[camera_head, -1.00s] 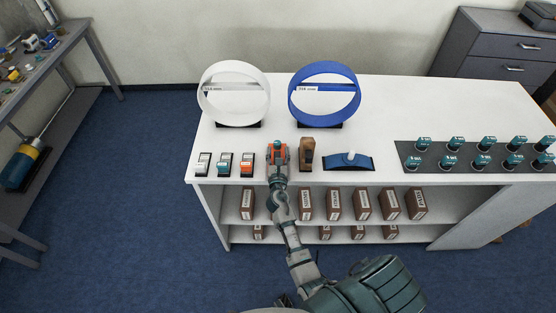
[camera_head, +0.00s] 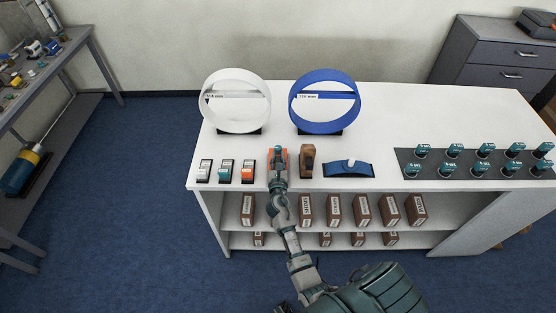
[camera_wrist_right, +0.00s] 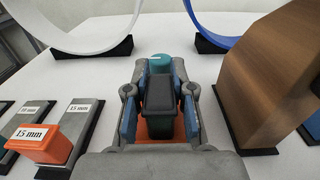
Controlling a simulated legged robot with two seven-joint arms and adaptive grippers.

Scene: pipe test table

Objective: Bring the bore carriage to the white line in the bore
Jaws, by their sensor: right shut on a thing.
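My right gripper (camera_head: 278,156) is at the table's front edge. In the right wrist view it (camera_wrist_right: 160,92) is shut on a dark block (camera_wrist_right: 159,100) with a round teal end (camera_wrist_right: 160,62). An orange base (camera_wrist_right: 174,130) shows around and under the block. This is perhaps the bore carriage; I cannot tell for sure. Behind it stand a white ring (camera_head: 236,126) and a blue ring (camera_head: 324,128), upright on black feet, apart from the gripper. Small labels sit in the rings; I cannot make out a white line inside. My left gripper is not in view.
A brown wooden block (camera_head: 307,160) stands close on the right, then a blue cradle (camera_head: 360,170). Labelled size blocks (camera_head: 248,173) stand on the left. A dark mat (camera_head: 440,156) holds several teal pieces. White tabletop (camera_head: 385,115) is free behind the cradle.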

